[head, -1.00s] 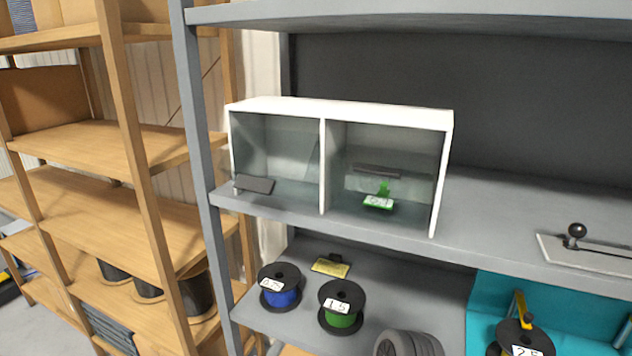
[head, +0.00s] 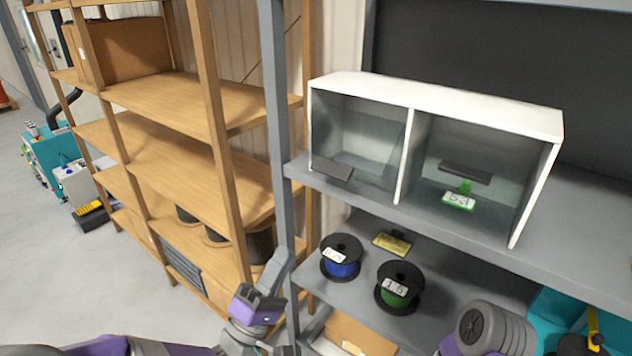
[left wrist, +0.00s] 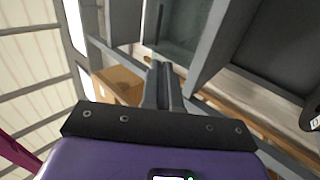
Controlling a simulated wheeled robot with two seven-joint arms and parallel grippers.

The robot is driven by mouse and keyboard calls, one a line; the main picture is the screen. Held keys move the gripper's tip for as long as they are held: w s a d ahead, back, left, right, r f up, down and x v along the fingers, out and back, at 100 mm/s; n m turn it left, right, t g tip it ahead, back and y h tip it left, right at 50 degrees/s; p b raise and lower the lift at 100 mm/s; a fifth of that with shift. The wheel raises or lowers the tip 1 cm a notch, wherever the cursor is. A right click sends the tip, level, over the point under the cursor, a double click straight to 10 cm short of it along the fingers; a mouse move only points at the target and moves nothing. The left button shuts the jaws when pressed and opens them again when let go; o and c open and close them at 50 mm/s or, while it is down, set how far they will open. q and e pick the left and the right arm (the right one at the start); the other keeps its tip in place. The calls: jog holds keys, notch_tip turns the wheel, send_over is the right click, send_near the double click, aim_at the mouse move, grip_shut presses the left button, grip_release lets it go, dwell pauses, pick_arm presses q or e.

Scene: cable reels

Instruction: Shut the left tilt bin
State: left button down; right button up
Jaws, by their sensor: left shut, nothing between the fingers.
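A white two-compartment case (head: 440,101) stands on the grey shelf in the head view. The left tilt bin (head: 358,140) is clear, with a dark handle strip (head: 333,170) low at its front; it appears tilted forward and open. The right bin (head: 478,150) has its dark strip higher up and a green-and-white tag inside it. My left gripper (head: 281,262) is shut and empty, below and to the left of the case, near the grey upright. Its closed fingers (left wrist: 160,70) also show in the left wrist view, apart from the bins.
A grey upright (head: 277,110) stands left of the case, beside a wooden rack (head: 165,145). On the lower shelf are a blue reel (head: 341,268), a green reel (head: 401,298) and a yellow label (head: 391,243). The space before the case is clear.

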pick_arm(q)
jog(key=p+x, duration=0.3)
jog(key=x, duration=1.1)
jog(key=shift+s+r+h+p, duration=0.25)
jog(key=shift+r+h+p, duration=0.05)
jog(key=shift+p, duration=0.05)
pick_arm(e)
notch_tip(320, 180, up, 4)
jog(key=shift+f, duration=0.1)
pick_arm(q)
jog(key=shift+r, duration=0.15)
